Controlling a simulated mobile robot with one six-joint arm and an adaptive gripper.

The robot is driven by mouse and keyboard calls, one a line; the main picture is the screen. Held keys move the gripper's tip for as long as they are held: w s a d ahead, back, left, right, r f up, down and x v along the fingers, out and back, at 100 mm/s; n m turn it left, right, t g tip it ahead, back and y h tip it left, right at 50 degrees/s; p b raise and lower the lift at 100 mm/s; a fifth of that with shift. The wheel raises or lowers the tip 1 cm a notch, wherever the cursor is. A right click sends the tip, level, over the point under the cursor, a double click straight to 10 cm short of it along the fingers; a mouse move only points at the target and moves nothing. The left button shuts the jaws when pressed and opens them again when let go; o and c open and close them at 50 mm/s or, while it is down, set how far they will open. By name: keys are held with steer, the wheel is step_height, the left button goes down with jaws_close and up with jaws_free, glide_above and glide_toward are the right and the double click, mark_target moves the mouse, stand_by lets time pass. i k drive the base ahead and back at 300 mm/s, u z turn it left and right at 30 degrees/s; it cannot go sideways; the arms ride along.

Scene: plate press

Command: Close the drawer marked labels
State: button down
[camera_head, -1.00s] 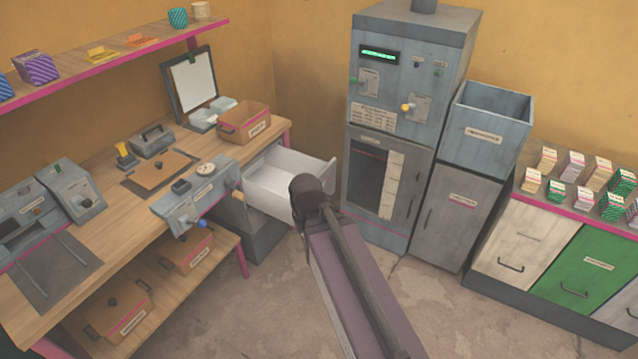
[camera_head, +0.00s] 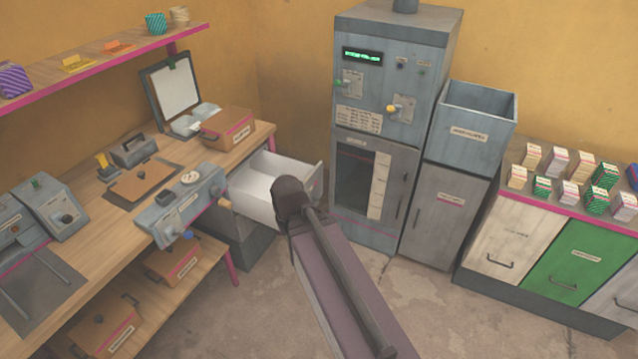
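An open drawer (camera_head: 262,171) with a pale, empty-looking interior sticks out from a grey cabinet (camera_head: 243,243) beneath the right end of the workbench. I can read no marking on it. My arm's dark end joint (camera_head: 291,200) stands in front of the drawer's near side and front, hiding part of them. My gripper is hidden behind this part of my arm, and whether anything touches the drawer cannot be seen.
A tall grey machine (camera_head: 395,75) and a bin (camera_head: 473,132) stand behind the drawer. Shut cream (camera_head: 515,243) and green (camera_head: 580,262) drawers are at right. Open floor lies around my arm.

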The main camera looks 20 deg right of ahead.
mark_target(250, 195)
steer(key=i, duration=0.9)
steer(key=u, duration=0.05)
